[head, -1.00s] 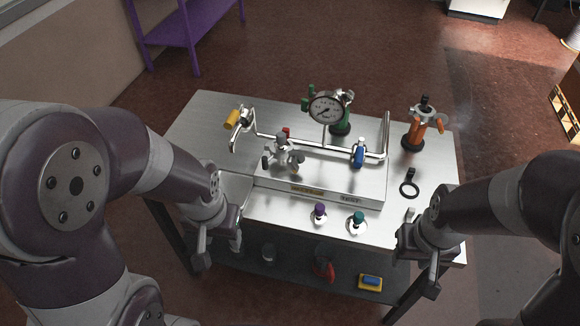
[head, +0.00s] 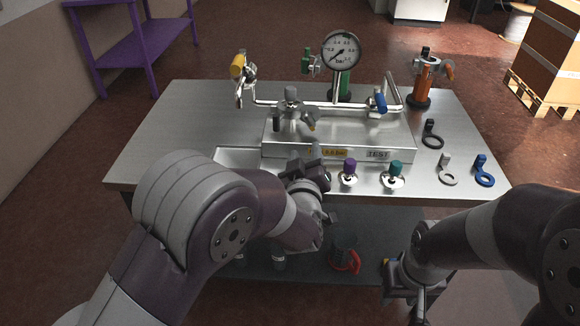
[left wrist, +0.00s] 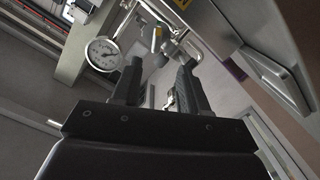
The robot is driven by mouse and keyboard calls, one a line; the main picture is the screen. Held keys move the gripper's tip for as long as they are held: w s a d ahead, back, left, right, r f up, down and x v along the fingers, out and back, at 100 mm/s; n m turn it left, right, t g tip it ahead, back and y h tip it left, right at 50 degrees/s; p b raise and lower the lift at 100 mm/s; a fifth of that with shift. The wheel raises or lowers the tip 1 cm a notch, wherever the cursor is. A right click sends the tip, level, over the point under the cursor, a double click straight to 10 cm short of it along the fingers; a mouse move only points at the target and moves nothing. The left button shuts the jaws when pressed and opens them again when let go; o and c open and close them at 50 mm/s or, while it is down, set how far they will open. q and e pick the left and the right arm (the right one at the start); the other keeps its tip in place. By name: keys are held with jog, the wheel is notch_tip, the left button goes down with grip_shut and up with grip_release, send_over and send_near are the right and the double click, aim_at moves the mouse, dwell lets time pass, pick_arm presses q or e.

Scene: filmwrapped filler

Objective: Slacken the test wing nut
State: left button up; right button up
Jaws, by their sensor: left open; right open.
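A metal test rig (head: 270,150) with pipework and a round pressure gauge (head: 341,51) stands on the steel table. A grey winged fitting (head: 292,108) sits on the rig's left top; I cannot tell surely whether it is the test wing nut. A "TEST" label (head: 377,154) is on the rig's front right. My left gripper (head: 308,168) is open, at the table's front edge before the rig, below and apart from the winged fitting. In the left wrist view its open fingers (left wrist: 160,80) point toward the pipework, with the gauge (left wrist: 102,53) beyond. My right gripper (head: 402,288) is open, low before the table.
Purple (head: 349,168) and teal (head: 396,168) knobs stand before the rig. Yellow (head: 238,66) and blue (head: 379,102) handles are on the pipework. Black (head: 432,140), grey (head: 449,177) and blue (head: 484,177) ring tags lie at right. An orange fitting (head: 422,86) stands behind them.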

aim_at(308, 122)
pick_arm(q)
jog(key=shift+t, duration=0.3)
jog(key=w+b, duration=0.1)
jog(key=w, duration=1.1)
jog(key=shift+w+d+r, duration=0.1)
jog(key=shift+w+d, duration=0.05)
jog(key=shift+w, duration=0.1)
jog(key=shift+c, duration=0.3)
jog(key=shift+s, duration=0.1)
grip_shut()
